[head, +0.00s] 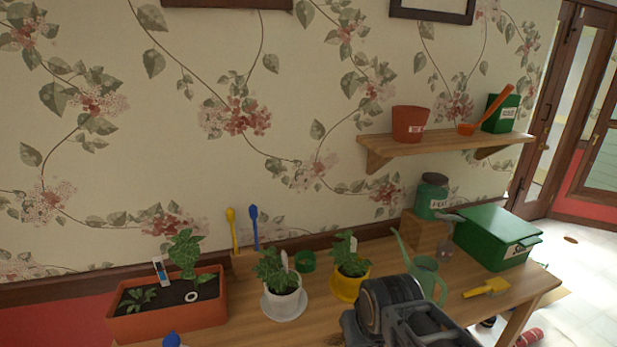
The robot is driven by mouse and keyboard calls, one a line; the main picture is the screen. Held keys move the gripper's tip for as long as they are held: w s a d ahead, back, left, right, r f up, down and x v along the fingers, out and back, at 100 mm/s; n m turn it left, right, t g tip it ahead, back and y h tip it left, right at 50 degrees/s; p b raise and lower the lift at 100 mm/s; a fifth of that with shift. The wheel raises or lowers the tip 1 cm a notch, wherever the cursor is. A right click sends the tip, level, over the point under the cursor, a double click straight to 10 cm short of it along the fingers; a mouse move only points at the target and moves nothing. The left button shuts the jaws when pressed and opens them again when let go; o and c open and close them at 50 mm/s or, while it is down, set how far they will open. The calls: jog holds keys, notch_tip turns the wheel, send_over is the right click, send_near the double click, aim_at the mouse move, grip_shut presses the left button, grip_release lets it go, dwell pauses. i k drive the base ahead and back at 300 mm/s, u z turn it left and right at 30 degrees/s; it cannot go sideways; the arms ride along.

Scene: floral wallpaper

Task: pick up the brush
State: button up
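A small yellow tool (487,288) with a short handle and a wider head lies on the wooden table near its right front edge. It looks like the brush, though its bristles are too small to make out. My gripper (400,310) is the dark shape at the bottom, to the left of the yellow tool and apart from it in the picture. Its fingertips cannot be made out, so I cannot tell whether it is open or shut.
A green watering can (424,277) stands between my gripper and the yellow tool, slightly behind. A green lidded box (492,240) stands behind the tool. A yellow pot (348,287), a white pot (283,303) and an orange planter (170,319) stand to the left.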

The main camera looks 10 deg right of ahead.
aim_at(496, 287)
jog(key=z, duration=0.5)
jog(key=k, duration=1)
jog(key=z, duration=1.15)
jog(key=i, duration=0.75)
jog(key=z, duration=0.25)
